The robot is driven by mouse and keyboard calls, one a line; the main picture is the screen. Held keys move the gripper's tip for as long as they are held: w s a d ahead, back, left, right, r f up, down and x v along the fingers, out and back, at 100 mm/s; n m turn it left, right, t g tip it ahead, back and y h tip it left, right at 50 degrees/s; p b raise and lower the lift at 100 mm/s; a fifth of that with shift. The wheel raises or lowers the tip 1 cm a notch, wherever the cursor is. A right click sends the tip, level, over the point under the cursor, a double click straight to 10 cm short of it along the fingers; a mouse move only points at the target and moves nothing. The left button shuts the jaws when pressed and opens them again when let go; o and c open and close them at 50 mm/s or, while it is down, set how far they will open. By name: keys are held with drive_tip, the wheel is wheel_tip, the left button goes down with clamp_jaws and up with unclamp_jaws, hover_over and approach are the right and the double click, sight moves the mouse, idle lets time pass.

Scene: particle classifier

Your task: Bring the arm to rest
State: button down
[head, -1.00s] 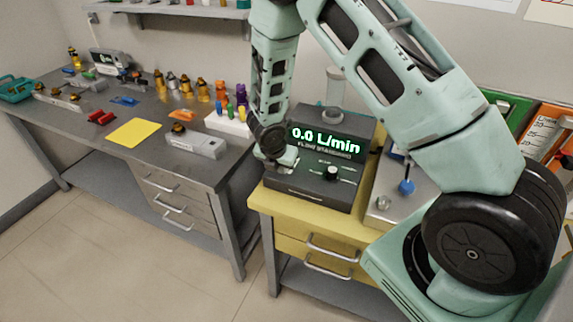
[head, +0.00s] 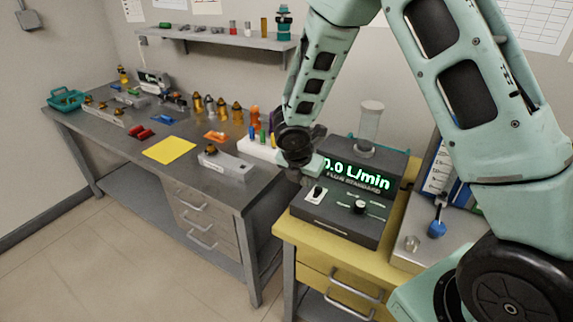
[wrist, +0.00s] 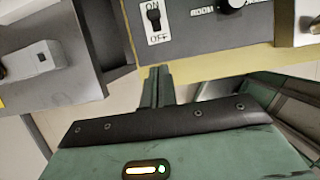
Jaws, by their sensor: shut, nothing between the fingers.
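My gripper (wrist: 157,84) is shut and empty in the wrist view, its two fingers together and pointing at the front of the dark flow standard box (wrist: 200,32). In the head view my arm is folded, with its wrist end beside the box's left side. The fingers are hard to make out there. The box (head: 335,223) reads 0.0 L/min in green. Its ON/OFF switch (wrist: 154,18) lies ahead of the fingertips, apart from them. The switch (head: 316,194) is also uncovered in the head view.
The box stands on a yellow-topped cabinet (head: 292,232). A grey bench (head: 130,152) at left holds a yellow sheet (head: 170,150), a teal basket (head: 66,98) and several bottles. A wall shelf (head: 215,37) hangs behind. The floor (head: 110,260) in front is clear.

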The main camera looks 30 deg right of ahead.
drive_tip(key=s+a+r+m+y, duration=0.1)
drive_tip(key=s+a+r+m, duration=0.4)
drive_tip(key=s, duration=0.4)
drive_tip(key=s+a+r+m+g+y, duration=0.1)
drive_tip(key=s+a+r+m, duration=0.4)
drive_tip(key=s, duration=0.5)
drive_tip(key=s+a+r+m+g+y, duration=0.1)
drive_tip(key=s+a+r+m+y, duration=0.1)
drive_tip(key=s+a+r+m, duration=0.3)
drive_tip(key=s+a+m, duration=0.1)
drive_tip(key=s+a, duration=0.1)
drive_tip(key=s, duration=0.2)
drive_tip(key=shift+s+m, duration=0.2)
drive_tip(key=shift+m, duration=0.2)
